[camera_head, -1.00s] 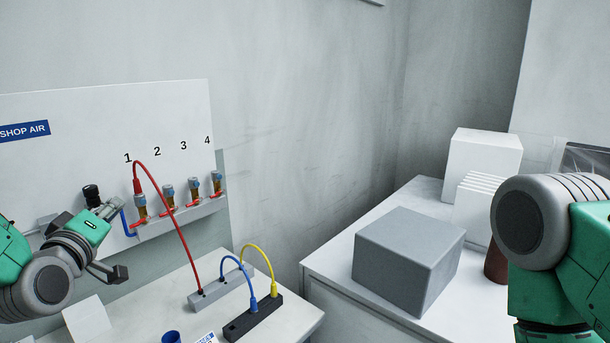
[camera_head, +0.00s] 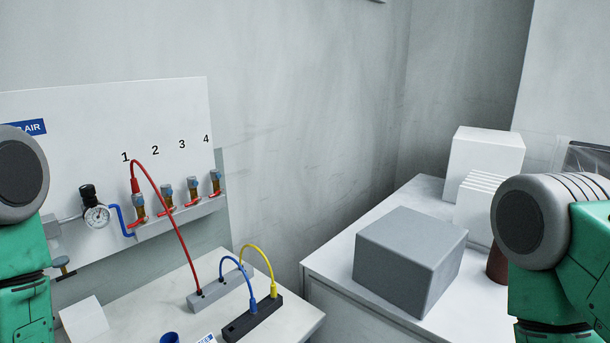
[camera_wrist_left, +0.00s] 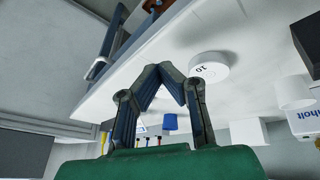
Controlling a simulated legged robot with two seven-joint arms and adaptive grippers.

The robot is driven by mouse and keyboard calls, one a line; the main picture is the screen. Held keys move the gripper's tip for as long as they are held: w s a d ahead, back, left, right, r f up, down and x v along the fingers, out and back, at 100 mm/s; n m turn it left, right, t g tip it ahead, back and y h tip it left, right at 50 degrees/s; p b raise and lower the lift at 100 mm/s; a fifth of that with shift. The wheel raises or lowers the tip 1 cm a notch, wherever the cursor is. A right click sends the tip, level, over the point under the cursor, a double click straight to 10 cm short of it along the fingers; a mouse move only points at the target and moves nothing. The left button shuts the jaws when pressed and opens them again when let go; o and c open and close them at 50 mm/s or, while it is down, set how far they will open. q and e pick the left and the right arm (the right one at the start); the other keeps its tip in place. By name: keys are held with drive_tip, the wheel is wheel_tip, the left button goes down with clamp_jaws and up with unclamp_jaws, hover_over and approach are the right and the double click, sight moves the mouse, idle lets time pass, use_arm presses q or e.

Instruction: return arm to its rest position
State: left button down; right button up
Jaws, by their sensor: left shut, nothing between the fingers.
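My left arm (camera_head: 22,225) stands folded up at the left edge of the head view, with its gripper out of that view. In the left wrist view my left gripper (camera_wrist_left: 163,76) has its fingertips together with nothing between them. My right arm (camera_head: 555,250) is at the right edge of the head view, and its gripper is not in view. The white shop air panel (camera_head: 70,150) carries a gauge (camera_head: 97,216) and several numbered valves with red handles. A red hose (camera_head: 172,225) runs from outlet 1 to the grey block (camera_head: 222,294).
A black block (camera_head: 252,318) with blue and yellow leads sits on the white bench (camera_head: 130,310). A grey box (camera_head: 410,255) and white boxes (camera_head: 487,160) stand on the right-hand table. A round white object marked 10 (camera_wrist_left: 210,68) shows in the left wrist view.

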use_arm(q)
drive_tip(key=s+f+m+g, duration=0.1)
drive_tip(key=s+f+g, duration=0.2)
drive_tip(key=s, duration=0.5)
drive_tip(key=s+f+m+g, duration=0.2)
drive_tip(key=s+f, duration=0.1)
drive_tip(key=s, duration=0.4)
wheel_tip(320, 180, down, 8)
drive_tip(key=w+d+b, duration=0.1)
drive_tip(key=w+b, duration=0.1)
drive_tip(key=b, duration=0.8)
drive_tip(key=shift+w+d+t, duration=0.25)
drive_tip(key=shift+t, duration=0.15)
drive_tip(key=shift+w+f, duration=0.1)
